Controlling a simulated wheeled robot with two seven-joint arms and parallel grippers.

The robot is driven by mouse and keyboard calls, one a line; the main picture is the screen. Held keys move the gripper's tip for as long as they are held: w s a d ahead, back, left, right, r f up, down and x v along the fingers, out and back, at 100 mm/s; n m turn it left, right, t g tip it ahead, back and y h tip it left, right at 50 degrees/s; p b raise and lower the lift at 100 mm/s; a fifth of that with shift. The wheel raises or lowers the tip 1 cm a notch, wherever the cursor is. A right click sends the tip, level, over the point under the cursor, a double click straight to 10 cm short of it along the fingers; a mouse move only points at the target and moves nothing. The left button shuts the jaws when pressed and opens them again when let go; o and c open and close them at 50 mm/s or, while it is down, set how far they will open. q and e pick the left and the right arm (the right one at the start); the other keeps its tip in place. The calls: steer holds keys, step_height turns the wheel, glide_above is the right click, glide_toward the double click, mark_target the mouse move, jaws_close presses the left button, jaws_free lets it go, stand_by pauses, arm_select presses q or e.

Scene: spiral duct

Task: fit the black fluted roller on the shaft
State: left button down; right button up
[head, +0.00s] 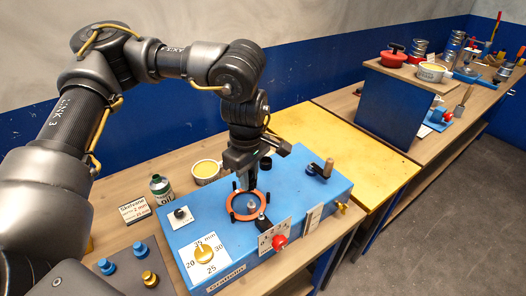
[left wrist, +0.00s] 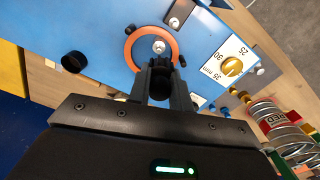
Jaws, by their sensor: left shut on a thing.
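My left gripper (head: 249,186) reaches down over the blue machine box (head: 310,208). It is shut on the black fluted roller, which shows dark between the fingers in the left wrist view (left wrist: 160,86); in the head view I cannot tell it from the fingers. An orange ring (left wrist: 132,41) lies on the box top around a pale, shiny round piece (left wrist: 159,46), which seems to be the shaft end. The roller is beside this piece in the wrist view; its height above the box is unclear. My right gripper is not in view.
A black round knob or post (left wrist: 73,66) stands on the box beside the ring. A dial plate with a brass knob (head: 206,254) and a red knob (head: 280,241) are at the front. A crank with a wooden handle (head: 328,168) stands at right. An oil can (head: 161,187) stands behind.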

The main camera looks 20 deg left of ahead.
mark_target(251, 200)
arm_select(q)
steer(key=shift+w+r, duration=0.2)
steer(key=shift+s+d+f, duration=0.1)
steer(key=shift+s+d, duration=0.05)
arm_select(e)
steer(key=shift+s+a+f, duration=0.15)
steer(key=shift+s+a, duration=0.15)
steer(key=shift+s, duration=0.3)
